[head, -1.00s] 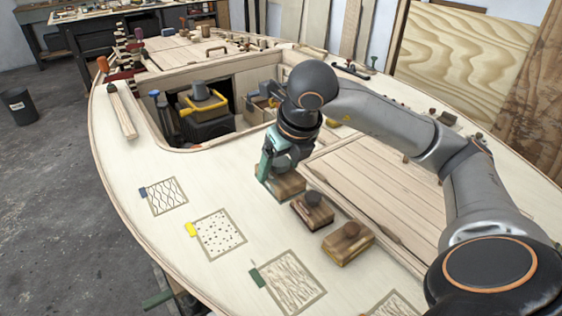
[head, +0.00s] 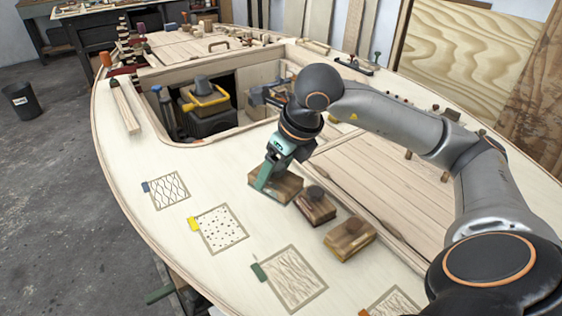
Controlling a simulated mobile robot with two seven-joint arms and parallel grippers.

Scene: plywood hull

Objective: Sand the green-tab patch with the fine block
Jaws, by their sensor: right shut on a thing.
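The green-tab patch (head: 293,279) is a square of wavy grain lines on the pale deck, with its green tab (head: 259,272) at the upper left corner. My right gripper (head: 267,180) is shut on the leftmost of three wooden sanding blocks (head: 287,190), beyond the patch. Whether that block touches the deck is hard to tell. A dark-topped block (head: 315,208) and a lighter brown block (head: 349,240) stand to its right. No grade marking is readable, so I cannot tell which is the fine block. My left gripper is out of view.
Blue-tab (head: 167,190), yellow-tab (head: 219,229) and orange-tab (head: 394,303) patches share the deck. An open hatch (head: 212,110) holding tools lies beyond, left of the arm. A planked panel (head: 385,180) lies to the right. The deck between block and green-tab patch is clear.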

